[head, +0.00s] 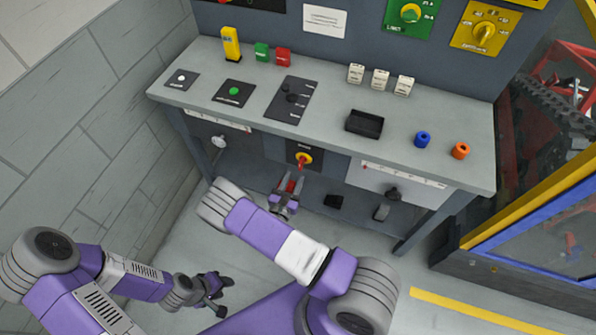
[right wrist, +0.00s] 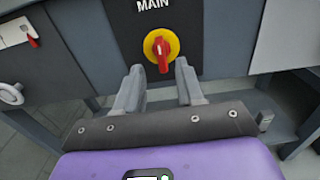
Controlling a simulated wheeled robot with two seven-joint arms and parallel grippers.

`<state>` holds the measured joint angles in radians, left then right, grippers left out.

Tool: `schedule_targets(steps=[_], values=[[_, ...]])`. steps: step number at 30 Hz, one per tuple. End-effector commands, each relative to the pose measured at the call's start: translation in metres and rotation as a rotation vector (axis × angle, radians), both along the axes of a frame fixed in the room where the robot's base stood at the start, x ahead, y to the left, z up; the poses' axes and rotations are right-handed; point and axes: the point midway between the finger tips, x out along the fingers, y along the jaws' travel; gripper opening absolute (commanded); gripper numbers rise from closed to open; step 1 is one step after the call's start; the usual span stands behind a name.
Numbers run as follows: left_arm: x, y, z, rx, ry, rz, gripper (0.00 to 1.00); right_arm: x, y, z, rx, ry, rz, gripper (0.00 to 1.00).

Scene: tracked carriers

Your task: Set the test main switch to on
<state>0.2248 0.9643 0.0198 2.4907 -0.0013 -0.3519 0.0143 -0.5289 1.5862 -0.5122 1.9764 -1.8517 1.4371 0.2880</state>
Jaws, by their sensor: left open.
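The main switch (head: 304,158) is a red handle on a round yellow plate, set in a dark panel below the bench top. In the right wrist view the switch (right wrist: 161,48) sits under the word MAIN, its handle close to upright. My right gripper (head: 290,181) is open just in front of and below the switch. In the wrist view its fingers (right wrist: 159,68) stand left and right of the handle's lower end, with gaps on both sides; I see no contact. My left gripper (head: 222,296) is open and empty, low at the left, away from the bench.
The grey bench top (head: 330,100) carries a black tray (head: 364,123), blue and orange rings and small blocks. A yellow-framed enclosure (head: 530,215) stands right; a wall is left.

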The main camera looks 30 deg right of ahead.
Motion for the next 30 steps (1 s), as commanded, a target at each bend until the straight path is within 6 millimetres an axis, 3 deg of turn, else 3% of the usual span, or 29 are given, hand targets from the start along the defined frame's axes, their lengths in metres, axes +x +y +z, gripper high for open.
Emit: schedule_targets(steps=[9,19,26,30], values=[[0.0,0.0,-0.007,0.0,0.0,0.0,0.43,0.026,-0.032,-0.001,0.001,0.001,-0.004,0.38],[0.0,0.0,-0.007,0.0,0.0,0.0,0.43,0.029,-0.035,0.0,0.001,0.002,-0.003,0.38],[0.0,0.0,-0.007,0.0,0.0,0.0,0.43,0.028,-0.035,0.0,0.001,0.002,-0.004,0.03],[0.0,0.0,-0.007,0.0,0.0,0.0,0.43,0.028,-0.035,0.0,0.001,0.002,-0.004,0.0]])
